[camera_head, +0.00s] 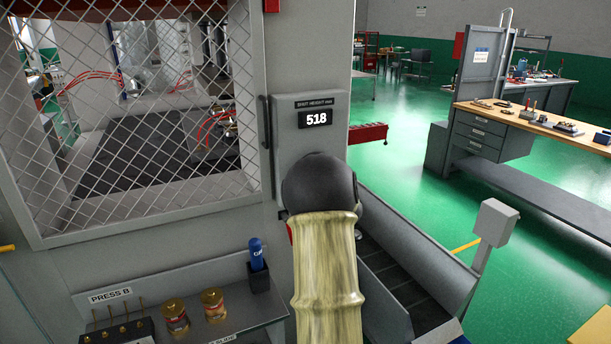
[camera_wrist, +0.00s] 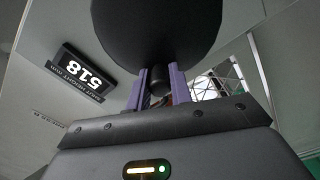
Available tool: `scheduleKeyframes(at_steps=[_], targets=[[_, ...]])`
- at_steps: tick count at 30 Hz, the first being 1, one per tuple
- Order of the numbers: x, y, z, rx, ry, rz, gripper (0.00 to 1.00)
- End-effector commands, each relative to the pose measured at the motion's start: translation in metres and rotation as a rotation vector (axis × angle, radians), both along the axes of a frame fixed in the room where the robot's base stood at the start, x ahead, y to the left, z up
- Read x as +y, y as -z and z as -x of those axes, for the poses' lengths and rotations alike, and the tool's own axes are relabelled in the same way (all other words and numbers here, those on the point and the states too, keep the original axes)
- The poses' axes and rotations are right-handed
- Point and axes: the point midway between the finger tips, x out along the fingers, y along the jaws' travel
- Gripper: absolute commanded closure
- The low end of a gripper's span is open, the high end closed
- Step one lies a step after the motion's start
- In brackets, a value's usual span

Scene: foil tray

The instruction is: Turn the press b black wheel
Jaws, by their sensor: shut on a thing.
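The black wheel (camera_wrist: 155,28) fills the top middle of the wrist view as a broad dark round shape close to the camera. Below it is a small dark knob (camera_wrist: 155,88). My gripper (camera_wrist: 158,80) has its two purple fingers closed on either side of this knob. In the head view my sleeved arm and a dark rounded form at its end cover the wheel area and hide the fingers.
A mesh guard (camera_head: 130,120) covers the press at left. Below it, a shelf with a PRESS B label (camera_head: 110,296) holds brass-coloured cans (camera_head: 213,304) and a blue item (camera_head: 256,256) in a holder. A conveyor (camera_head: 400,265) runs right of my arm. A workbench (camera_head: 530,122) stands farther back.

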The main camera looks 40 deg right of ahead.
Motion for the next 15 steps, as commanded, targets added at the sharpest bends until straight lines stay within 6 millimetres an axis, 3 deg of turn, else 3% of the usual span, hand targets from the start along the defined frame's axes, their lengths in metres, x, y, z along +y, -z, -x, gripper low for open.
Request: scheduleKeyframes(at_steps=[4, 5, 8, 15], targets=[[-0.0004, 0.0029, 0.0007, 0.005, 0.003, -0.004, 1.00], [-0.0003, 0.0029, 0.0007, 0.006, 0.002, -0.005, 0.77], [-0.0001, 0.0023, 0.0003, 0.004, 0.002, -0.004, 0.57], [0.0009, 0.0010, -0.0004, 0.001, -0.001, -0.002, 0.57]])
